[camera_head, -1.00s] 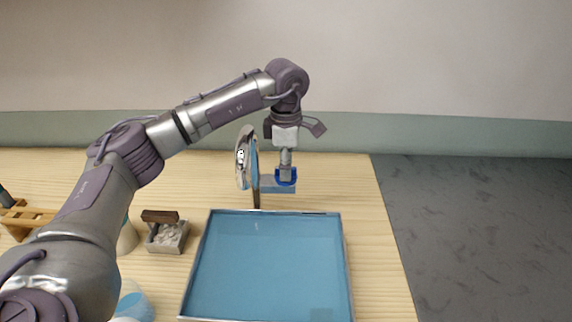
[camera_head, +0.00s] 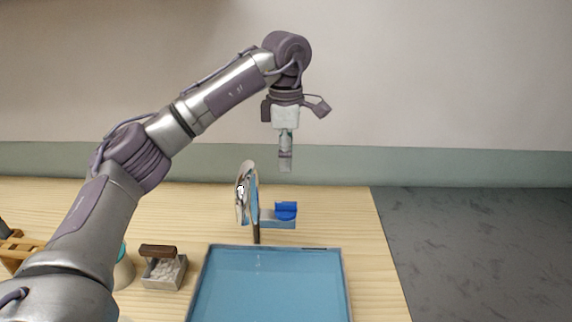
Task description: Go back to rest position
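My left gripper (camera_head: 286,162) hangs pointing down from the arm that comes in from the left. It is above and apart from a small blue piece (camera_head: 286,211) on a light-blue bracket. The fingers show as one narrow shape, edge-on, so their opening cannot be made out. Nothing is visible hanging from them. My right gripper is not in view.
A round shiny disc (camera_head: 247,192) stands upright beside the bracket. A blue tray (camera_head: 275,285) lies in front. A small grey box with white pieces (camera_head: 164,274) and a wooden rack (camera_head: 14,247) are at left. The floor at right is clear.

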